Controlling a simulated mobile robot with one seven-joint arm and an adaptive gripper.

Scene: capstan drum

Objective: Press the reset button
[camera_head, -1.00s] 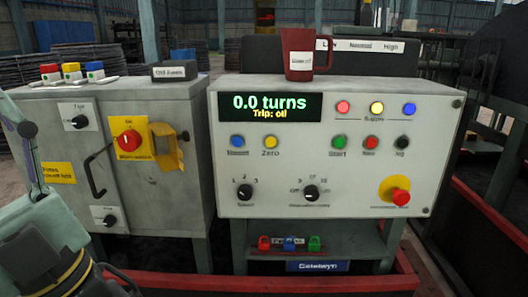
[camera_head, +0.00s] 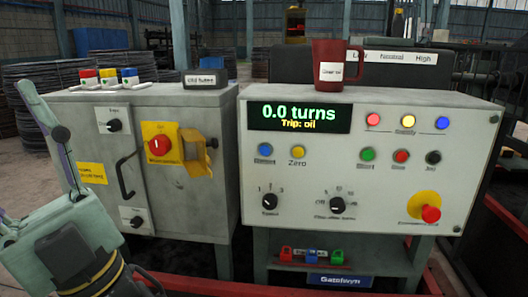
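The grey control panel (camera_head: 385,190) stands right of centre with a display reading "0.0 turns" and "Trip: oil". A blue button (camera_head: 265,150) sits below the display at its left; its small label is blurred but appears to read "Reset". A yellow button (camera_head: 298,152) marked "Zero" is just to its right. Nothing covers or touches the blue button. Part of my arm, pale green with a black and yellow section, fills the lower left, well left of the panel.
A grey cabinet (camera_head: 190,210) with a red rotary switch (camera_head: 159,147) and a protruding black handle (camera_head: 124,176) stands between my arm and the panel. A red mug (camera_head: 328,66) is on top of the panel. A red emergency knob (camera_head: 430,214) sticks out lower right.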

